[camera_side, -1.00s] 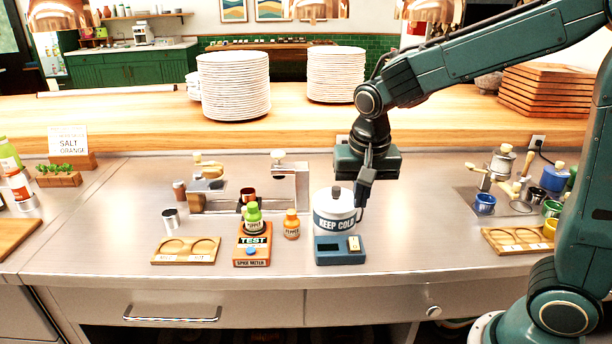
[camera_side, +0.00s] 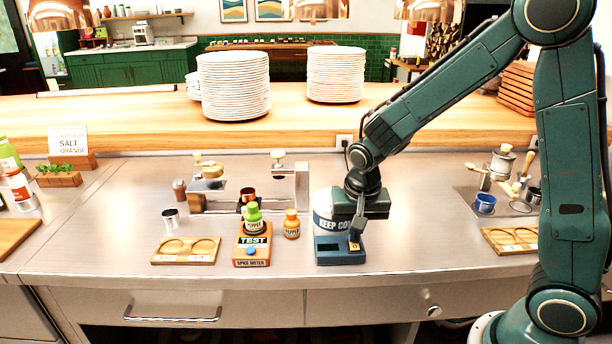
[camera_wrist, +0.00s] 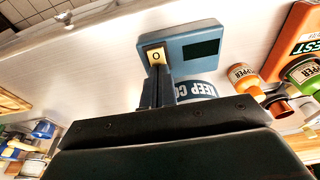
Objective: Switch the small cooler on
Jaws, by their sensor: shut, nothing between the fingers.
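The small cooler is a white round tub (camera_side: 324,212) with a blue "KEEP COLD" band and a blue base (camera_side: 328,250) in front. The base carries a cream switch (camera_side: 354,246) on its right and a dark panel (camera_wrist: 201,48), seen in the wrist view. The switch (camera_wrist: 157,56) shows an "O" mark. My gripper (camera_side: 355,244) is shut and empty, pointing down with its fingertips at the switch. In the wrist view the fingertips meet the switch's near edge; whether they press it I cannot tell. My gripper hides part of the tub.
The orange spice meter (camera_side: 252,262) with a green-capped bottle (camera_side: 253,218) stands left of the cooler, and an orange pepper bottle (camera_side: 291,226) stands between them. A wooden two-ring tray (camera_side: 186,250) lies further left. Counter right of the cooler is clear up to another wooden tray (camera_side: 508,241).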

